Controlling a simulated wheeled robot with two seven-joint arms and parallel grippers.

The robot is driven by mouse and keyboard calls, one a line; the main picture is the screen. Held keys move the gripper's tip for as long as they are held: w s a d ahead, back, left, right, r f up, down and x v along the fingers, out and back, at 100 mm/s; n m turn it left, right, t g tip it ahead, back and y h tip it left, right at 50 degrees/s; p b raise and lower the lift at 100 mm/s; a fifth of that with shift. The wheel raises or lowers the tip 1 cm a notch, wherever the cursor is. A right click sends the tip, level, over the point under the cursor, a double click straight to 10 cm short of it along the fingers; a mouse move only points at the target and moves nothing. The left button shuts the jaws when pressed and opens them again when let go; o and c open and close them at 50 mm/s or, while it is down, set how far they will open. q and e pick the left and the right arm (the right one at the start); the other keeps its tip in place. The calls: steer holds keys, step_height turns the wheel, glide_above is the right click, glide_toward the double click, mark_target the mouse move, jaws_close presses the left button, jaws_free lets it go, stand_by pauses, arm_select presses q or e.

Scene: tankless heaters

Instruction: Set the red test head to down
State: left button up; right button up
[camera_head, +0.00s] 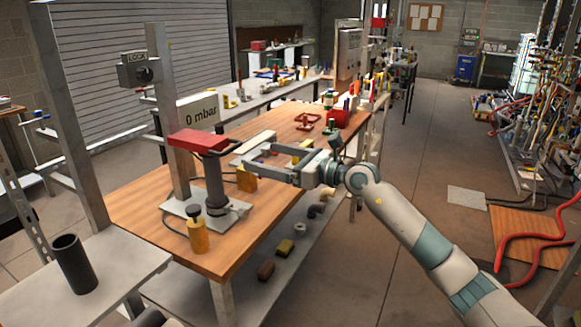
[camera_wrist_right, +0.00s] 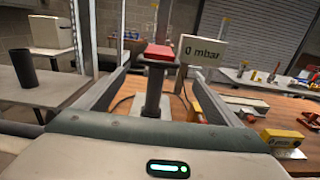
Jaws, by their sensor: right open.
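The red test head (camera_head: 200,140) sits on top of a dark grey upright post (camera_head: 214,185) on a metal plate on the wooden bench. It looks raised and roughly level. In the wrist view the red head (camera_wrist_right: 158,52) shows straight ahead, between the fingertips in the picture. My right gripper (camera_head: 243,164) is open and empty, to the right of the red head, with its fingers pointing left at it. I see no contact; the exact gap cannot be told. A display (camera_head: 198,111) behind the head reads 0 mbar. My left gripper does not show.
A metal column with a LOCK-labelled block (camera_head: 139,70) stands behind the head. A yellow bottle-like item (camera_head: 197,232) stands at the bench front. A dark cylinder (camera_head: 74,263) stands on the grey table at left. Red hoses (camera_head: 530,240) lie on the right floor.

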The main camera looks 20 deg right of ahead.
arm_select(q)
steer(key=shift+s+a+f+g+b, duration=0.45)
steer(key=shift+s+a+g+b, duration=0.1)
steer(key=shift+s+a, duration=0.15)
arm_select(e)
steer(key=v, duration=0.6)
